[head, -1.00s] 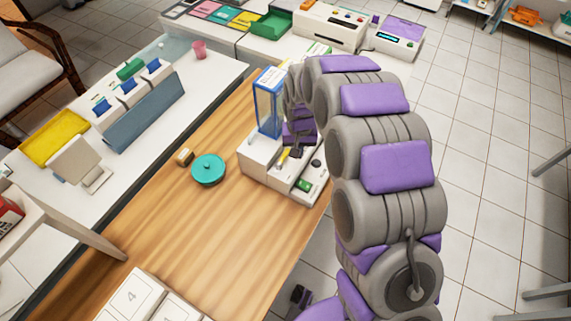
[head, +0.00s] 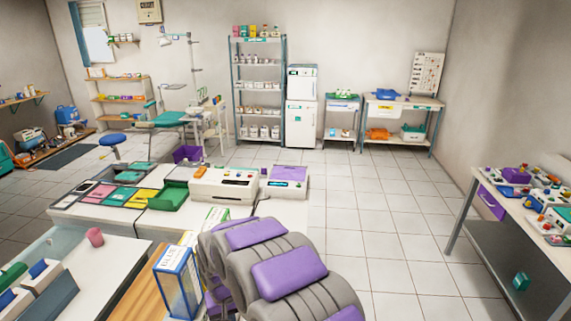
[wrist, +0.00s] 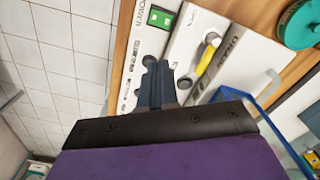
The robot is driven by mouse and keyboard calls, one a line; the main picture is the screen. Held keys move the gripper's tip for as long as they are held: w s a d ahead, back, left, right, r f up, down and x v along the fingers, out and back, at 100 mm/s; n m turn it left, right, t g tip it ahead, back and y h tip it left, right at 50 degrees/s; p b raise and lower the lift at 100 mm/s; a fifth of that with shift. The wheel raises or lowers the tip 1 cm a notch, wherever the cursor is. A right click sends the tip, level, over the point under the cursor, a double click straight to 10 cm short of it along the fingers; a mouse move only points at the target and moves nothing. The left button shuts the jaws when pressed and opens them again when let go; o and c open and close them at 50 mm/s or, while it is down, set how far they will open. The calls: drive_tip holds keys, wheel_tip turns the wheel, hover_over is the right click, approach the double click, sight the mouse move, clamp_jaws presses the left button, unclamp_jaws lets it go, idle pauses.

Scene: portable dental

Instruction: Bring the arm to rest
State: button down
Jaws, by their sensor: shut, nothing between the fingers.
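My arm, grey with purple pads, rises at the bottom middle of the head view and bends down beside a blue-framed clear box (head: 177,281). In the wrist view my gripper (wrist: 155,78) is shut and empty, with its dark fingers close together. It is above a white device (wrist: 188,52) with a yellow-handled piece (wrist: 207,62), a round dark knob and a green switch (wrist: 160,18). I cannot tell whether the fingertips touch the device. In the head view the gripper is hidden or out of frame.
A teal round lid (wrist: 300,24) lies on the wooden table near the device. The blue frame (wrist: 262,105) stands close beside the gripper. White machines (head: 223,183) and coloured trays (head: 118,197) are on the counter behind. Tiled floor (head: 390,235) to the right is clear.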

drive_tip(key=s+d+r+m, duration=0.1)
drive_tip(key=s+d+r, duration=0.45)
drive_tip(key=d, duration=0.35)
drive_tip(key=s+d+r+m, duration=0.1)
drive_tip(key=s+d+r, duration=0.3)
drive_tip(key=d+r, duration=0.4)
drive_tip(key=s+d+r+m, duration=0.1)
drive_tip(key=s+d, duration=0.6)
drive_tip(key=s, duration=0.3)
drive_tip(key=s+d+r+m+g, duration=0.1)
drive_tip(key=s+d, duration=0.5)
drive_tip(key=s, duration=0.4)
drive_tip(key=shift+s+d+r+m+g, duration=0.15)
drive_tip(key=shift+s+d+m+g, duration=0.15)
drive_tip(key=shift+s+d+m, duration=0.1)
